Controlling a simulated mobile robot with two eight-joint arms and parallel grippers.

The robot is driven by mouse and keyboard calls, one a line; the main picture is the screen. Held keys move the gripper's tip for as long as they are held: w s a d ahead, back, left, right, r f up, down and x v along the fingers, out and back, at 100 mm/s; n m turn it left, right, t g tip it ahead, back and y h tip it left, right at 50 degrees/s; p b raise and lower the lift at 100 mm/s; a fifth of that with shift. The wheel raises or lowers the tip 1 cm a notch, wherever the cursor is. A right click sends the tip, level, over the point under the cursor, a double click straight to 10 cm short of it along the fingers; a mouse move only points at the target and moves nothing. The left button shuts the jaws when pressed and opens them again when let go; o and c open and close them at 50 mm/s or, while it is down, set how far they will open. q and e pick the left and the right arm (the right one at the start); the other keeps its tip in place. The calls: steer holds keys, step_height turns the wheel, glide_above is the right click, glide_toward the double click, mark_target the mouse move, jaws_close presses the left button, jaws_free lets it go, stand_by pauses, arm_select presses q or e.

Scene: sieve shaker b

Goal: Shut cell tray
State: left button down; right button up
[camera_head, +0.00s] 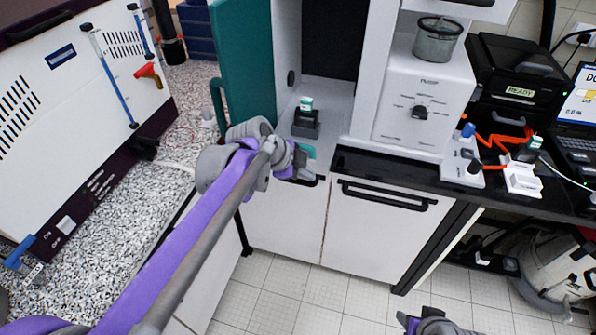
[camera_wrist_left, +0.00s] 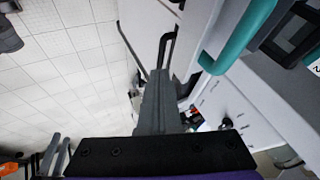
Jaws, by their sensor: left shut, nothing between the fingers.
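The cell tray (camera_head: 327,120) is a pale tray in the white housing's bay. It carries a black holder (camera_head: 304,126) with a small white-and-green cell (camera_head: 306,104) upright in it. A teal handle at its front (camera_head: 308,151) is partly hidden by my left gripper. In the left wrist view the teal handle (camera_wrist_left: 238,42) and black holder (camera_wrist_left: 288,32) are at upper right. My left gripper (camera_head: 299,164) is in front of the tray; its fingers (camera_wrist_left: 160,95) are shut and empty, apart from the handle in the wrist view. My right gripper (camera_head: 432,322) shows only partly at the bottom edge.
A teal door (camera_head: 243,60) stands open left of the bay. White cabinet fronts with a black bar handle (camera_head: 385,196) are below. The tiled floor (camera_head: 300,285) in front is clear.

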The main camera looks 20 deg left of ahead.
arm_select(q)
steer(key=w, duration=0.2)
steer(key=shift+w, duration=0.35)
steer(key=shift+r, duration=0.1)
arm_select(e)
steer(key=shift+w+r, duration=0.1)
steer(key=shift+r, duration=0.1)
arm_select(q)
steer(key=shift+w, duration=0.1)
